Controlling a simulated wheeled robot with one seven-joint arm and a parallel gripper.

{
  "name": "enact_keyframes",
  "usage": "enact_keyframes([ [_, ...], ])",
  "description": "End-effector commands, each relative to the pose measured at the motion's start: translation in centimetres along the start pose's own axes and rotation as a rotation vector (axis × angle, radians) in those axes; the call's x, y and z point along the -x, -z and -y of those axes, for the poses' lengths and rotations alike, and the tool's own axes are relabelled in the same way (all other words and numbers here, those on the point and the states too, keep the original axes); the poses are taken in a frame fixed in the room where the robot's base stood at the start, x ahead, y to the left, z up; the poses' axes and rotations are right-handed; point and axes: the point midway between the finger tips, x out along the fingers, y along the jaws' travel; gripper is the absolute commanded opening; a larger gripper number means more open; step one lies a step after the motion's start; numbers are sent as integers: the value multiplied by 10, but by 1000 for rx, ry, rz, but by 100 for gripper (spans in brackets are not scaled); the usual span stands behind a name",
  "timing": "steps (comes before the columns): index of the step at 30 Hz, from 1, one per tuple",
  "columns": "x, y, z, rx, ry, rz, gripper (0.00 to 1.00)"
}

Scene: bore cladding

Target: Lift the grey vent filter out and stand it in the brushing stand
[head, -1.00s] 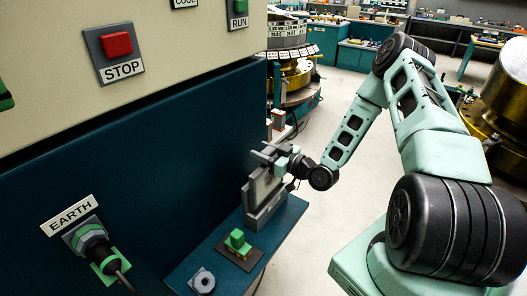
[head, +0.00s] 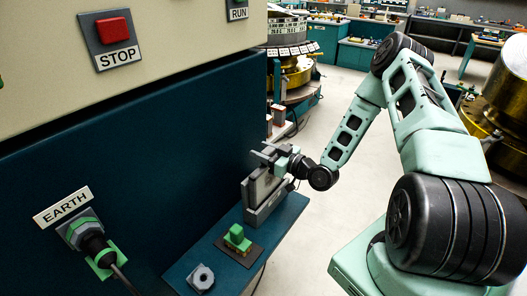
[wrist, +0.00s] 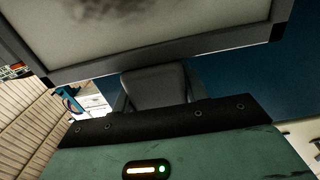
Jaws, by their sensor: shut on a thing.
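The grey vent filter (head: 260,187) is a flat framed panel, held upright at the far end of the teal shelf. My gripper (head: 275,156) is shut on its top edge. In the wrist view the filter (wrist: 160,30) fills the top, a pale face with dark smudges inside a grey frame. The brushing stand (head: 262,214) is a grey block on the shelf. The filter's lower part overlaps it in the head view; I cannot tell whether the filter rests fully in it. My gripper's fingertips are partly hidden.
On the teal shelf (head: 222,268) a green block on a dark plate (head: 237,240) and a grey hex nut (head: 202,278) lie nearer me. The teal cabinet wall (head: 150,165) rises on the left, with an EARTH connector (head: 92,242). Open floor lies right of the shelf.

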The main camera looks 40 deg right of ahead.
Motion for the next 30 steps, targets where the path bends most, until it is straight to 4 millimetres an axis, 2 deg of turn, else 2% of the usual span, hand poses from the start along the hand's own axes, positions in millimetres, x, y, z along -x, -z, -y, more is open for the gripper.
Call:
enact_keyframes([
  [20,0,-17,0,0,0,-1,12],
  [21,0,-16,0,0,0,-1,55],
  [23,0,-15,0,0,0,-1,69],
  [30,0,-16,0,0,0,1,69],
])
